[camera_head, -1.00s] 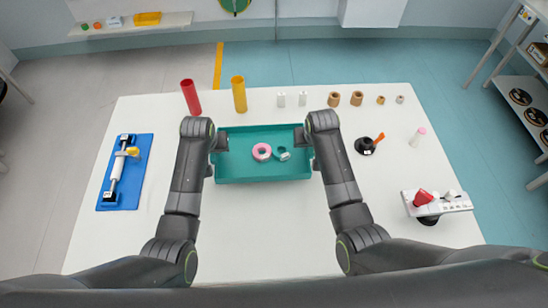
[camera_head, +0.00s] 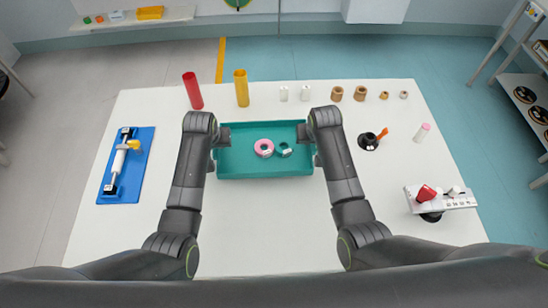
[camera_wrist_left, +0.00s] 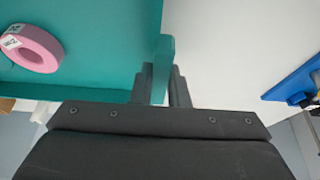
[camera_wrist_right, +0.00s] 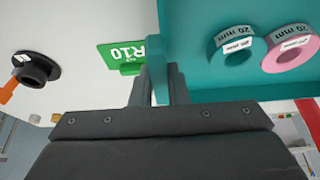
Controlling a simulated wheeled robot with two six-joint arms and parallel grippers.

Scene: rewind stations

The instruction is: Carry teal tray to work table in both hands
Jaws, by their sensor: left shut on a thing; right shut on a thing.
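The teal tray (camera_head: 240,166) is level between my two arms, over or on the white work table (camera_head: 270,225); I cannot tell whether it touches. A pink tape roll (camera_head: 264,147) and a teal tape roll (camera_head: 285,149) lie inside it. My left gripper (camera_head: 219,137) is shut on the tray's left wall, and its fingers (camera_wrist_left: 160,85) pinch the wall in the left wrist view. My right gripper (camera_head: 309,134) is shut on the right wall, and its fingers (camera_wrist_right: 158,85) show this in the right wrist view. The arms hide parts of the tray's ends.
A red cylinder (camera_head: 192,90) and a yellow cylinder (camera_head: 241,88) stand behind the tray. A blue board (camera_head: 126,165) lies left. A black holder (camera_head: 369,141) and a white power strip (camera_head: 440,199) are right. A green R10 card (camera_wrist_right: 122,55) is beside the tray. The table front is clear.

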